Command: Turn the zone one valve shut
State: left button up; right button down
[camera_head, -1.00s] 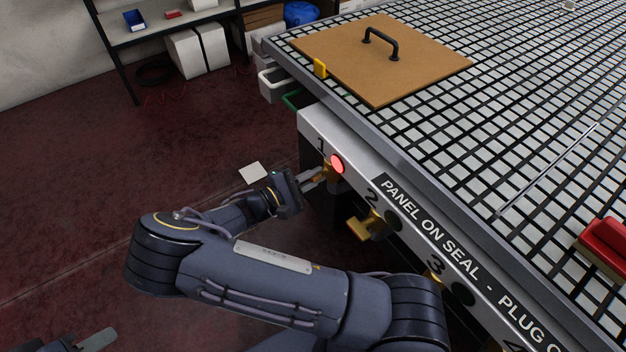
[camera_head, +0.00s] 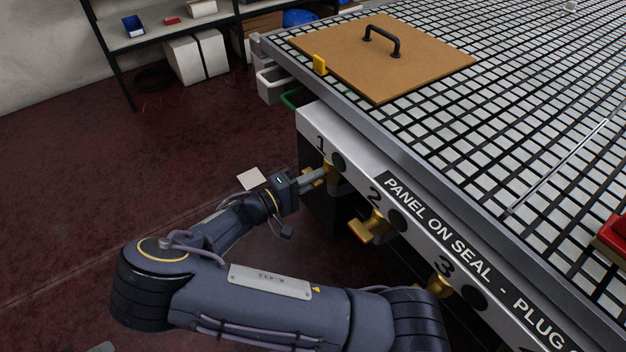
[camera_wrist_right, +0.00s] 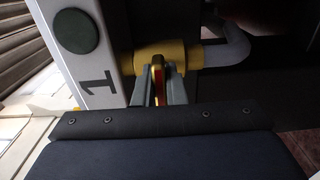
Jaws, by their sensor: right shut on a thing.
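The zone one valve (camera_head: 331,173) is a brass valve under the number 1 on the table's front rail. It also shows in the wrist view as a yellow body (camera_wrist_right: 178,55) with a pipe behind it. My right gripper (camera_head: 318,176) is shut on the valve's handle (camera_wrist_right: 158,78), which is seen edge-on, with a red strip, between the two fingers. The round lamp (camera_head: 338,160) beside the 1 is dark; it looks dark green in the wrist view (camera_wrist_right: 75,31). A grey sliver, perhaps my left gripper (camera_head: 101,347), shows at the bottom left edge.
Valve two (camera_head: 369,228) and valve three (camera_head: 438,287) sit further along the rail, their lamps dark. A brown panel (camera_head: 350,60) with a black handle lies on the grid table (camera_head: 500,60). A red object (camera_head: 612,238) is at the right edge. Floor to the left is open.

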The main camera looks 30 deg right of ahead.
dwell(0.4)
jog(key=c, duration=1.5)
grip_release()
jog(key=a, duration=0.7)
jog(key=shift+s+a+p, duration=0.3)
jog(key=shift+s+a, duration=0.05)
jog(key=shift+a, duration=0.05)
jog(key=shift+a, duration=0.1)
